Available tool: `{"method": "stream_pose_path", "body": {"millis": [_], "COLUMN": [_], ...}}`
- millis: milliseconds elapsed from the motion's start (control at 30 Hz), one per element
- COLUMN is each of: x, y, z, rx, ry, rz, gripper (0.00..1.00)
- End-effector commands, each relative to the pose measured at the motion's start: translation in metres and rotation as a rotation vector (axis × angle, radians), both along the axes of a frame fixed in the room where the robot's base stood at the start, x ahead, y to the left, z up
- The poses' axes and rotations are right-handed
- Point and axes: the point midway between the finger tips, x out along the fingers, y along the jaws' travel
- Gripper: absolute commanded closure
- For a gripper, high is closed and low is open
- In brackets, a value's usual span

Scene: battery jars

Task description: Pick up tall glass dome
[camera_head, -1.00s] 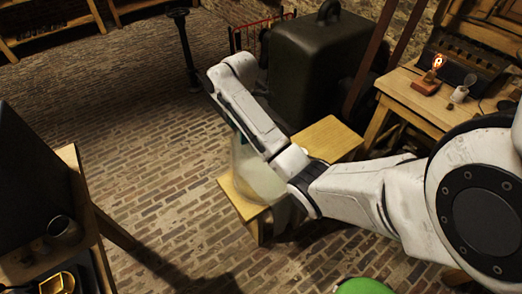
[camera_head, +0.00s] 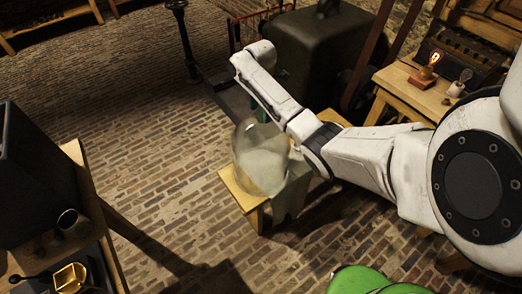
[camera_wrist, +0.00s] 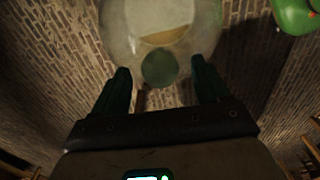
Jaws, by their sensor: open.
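The tall glass dome (camera_head: 260,160) is clear with a rounded top. In the head view it stands on a low wooden bench (camera_head: 236,190), below and partly beside my arm. In the wrist view the glass dome (camera_wrist: 125,25) fills the top middle, beyond the fingertips. My gripper (camera_wrist: 160,66) is open, with its two dark green fingers apart and nothing clamped. A round dark green shape (camera_wrist: 160,68) shows between the fingertips; I cannot tell what it is. In the head view my arm mostly hides the gripper.
A grey-green form (camera_head: 291,190) stands right beside the dome. A large dark case (camera_head: 318,50) is behind the bench. A bright green rounded object (camera_head: 358,280) is at the bottom. A wooden table (camera_head: 412,88) with a lit bulb is at right.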

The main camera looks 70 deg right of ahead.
Motion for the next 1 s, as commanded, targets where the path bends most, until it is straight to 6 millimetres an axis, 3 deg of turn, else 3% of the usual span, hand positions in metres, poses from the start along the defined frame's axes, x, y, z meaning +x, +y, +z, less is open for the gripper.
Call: {"method": "stream_pose_path", "body": {"millis": [200,500,1000], "x": [-0.001,-0.001,-0.001], "y": [-0.002,-0.002,-0.002], "z": [-0.027,-0.032,-0.032], "rx": [0.001,0.0,0.0], "ry": [0.002,0.0,0.0], "rz": [-0.001,-0.001,-0.001], "gripper": [0.25,0.25,0.73]}}
